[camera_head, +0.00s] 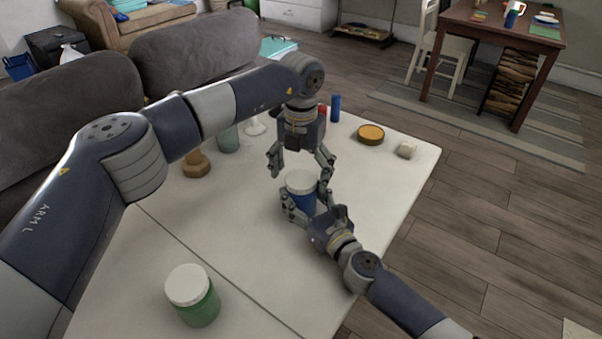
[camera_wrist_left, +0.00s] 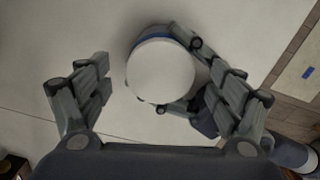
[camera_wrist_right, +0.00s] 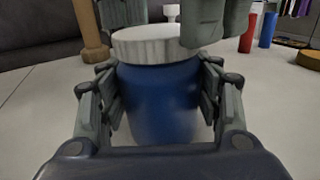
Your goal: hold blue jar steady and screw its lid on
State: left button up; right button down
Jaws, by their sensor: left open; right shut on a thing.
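The blue jar (camera_head: 303,201) stands on the white table with its white lid (camera_head: 300,181) resting on top. In the right wrist view the jar (camera_wrist_right: 158,105) is upright, and the lid (camera_wrist_right: 150,45) sits on its mouth; I cannot tell how tight it is. My right gripper (camera_head: 304,212) is shut on the jar's body, a finger on each side. My left gripper (camera_head: 299,168) points down above the jar with its fingers open and apart. In the left wrist view the lid (camera_wrist_left: 161,71) lies between and ahead of the open fingers, nearer the right one.
A green jar with a white lid (camera_head: 189,286) stands at the table's front left. A wooden piece (camera_head: 196,165), a pale green jar (camera_head: 228,138), a blue cylinder (camera_head: 335,108), a round yellow-topped tin (camera_head: 371,133) and a small pale object (camera_head: 406,150) stand farther back.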

pick_arm(q)
notch_tip(320, 180, up, 12)
jog(key=shift+f, duration=0.15)
dwell(0.3)
pick_arm(e)
jog(key=shift+c, duration=2)
grip_release()
jog(key=v, duration=1.2)
